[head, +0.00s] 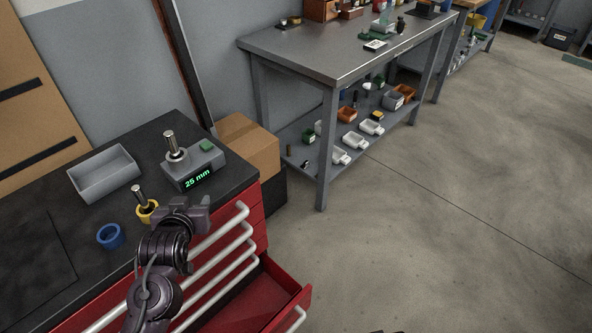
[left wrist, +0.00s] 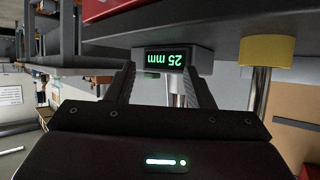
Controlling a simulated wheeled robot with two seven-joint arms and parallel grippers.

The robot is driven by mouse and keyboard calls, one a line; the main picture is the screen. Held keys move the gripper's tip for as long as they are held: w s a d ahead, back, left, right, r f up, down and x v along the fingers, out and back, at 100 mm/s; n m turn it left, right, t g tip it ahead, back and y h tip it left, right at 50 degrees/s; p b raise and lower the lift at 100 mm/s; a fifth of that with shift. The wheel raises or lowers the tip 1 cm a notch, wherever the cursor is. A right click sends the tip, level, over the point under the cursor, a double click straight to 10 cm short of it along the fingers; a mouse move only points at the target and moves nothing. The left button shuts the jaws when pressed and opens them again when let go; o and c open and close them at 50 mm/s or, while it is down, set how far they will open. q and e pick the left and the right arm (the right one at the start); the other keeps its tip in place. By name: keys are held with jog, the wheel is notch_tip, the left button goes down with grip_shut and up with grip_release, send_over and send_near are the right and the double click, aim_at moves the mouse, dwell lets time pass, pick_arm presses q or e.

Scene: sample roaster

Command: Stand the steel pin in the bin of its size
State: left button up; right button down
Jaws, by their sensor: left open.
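A steel pin (head: 169,143) stands upright on the grey gauge (head: 178,177), whose green display reads 25 mm. The gauge also shows upside down in the left wrist view (left wrist: 199,58), with the steel pin (left wrist: 176,92) beyond the gap between my fingers. Another steel pin (head: 136,194) stands in the yellow bin (head: 152,205); that bin shows at the right of the left wrist view (left wrist: 268,51). A blue bin (head: 102,239) sits left of it. My left gripper (head: 196,211) is open and empty, near the cabinet's front edge, apart from the gauge. My right gripper is not in view.
A grey tray (head: 88,190) stands at the back left of the dark cabinet top. A red drawer (head: 262,296) is open below. A cardboard box (head: 252,150) stands behind the cabinet. A grey workbench (head: 330,62) is at the back right, with open floor before it.

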aim_at(171, 146)
pick_arm(q)
jog(key=w+a+r+t+y, duration=0.1)
jog(key=w+r, duration=0.1)
jog(key=w+a+r+n+t+y, duration=0.1)
jog(key=w+a+r+t, duration=0.2)
jog(key=w+a+r, duration=0.1)
jog(key=w, duration=0.1)
jog(key=shift+a+r+n+t+y, duration=0.2)
jog(key=shift+r+n+t+y, duration=0.1)
jog(key=shift+r+y, duration=0.1)
jog(key=shift+w+a+r, duration=0.15)
jog(key=shift+w+a, duration=0.05)
jog(key=shift+w, duration=0.05)
jog(key=shift+w+a, duration=0.1)
jog(key=shift+w, duration=0.25)
jog(key=x, duration=0.6)
jog(key=shift+w, duration=0.45)
grip_shut()
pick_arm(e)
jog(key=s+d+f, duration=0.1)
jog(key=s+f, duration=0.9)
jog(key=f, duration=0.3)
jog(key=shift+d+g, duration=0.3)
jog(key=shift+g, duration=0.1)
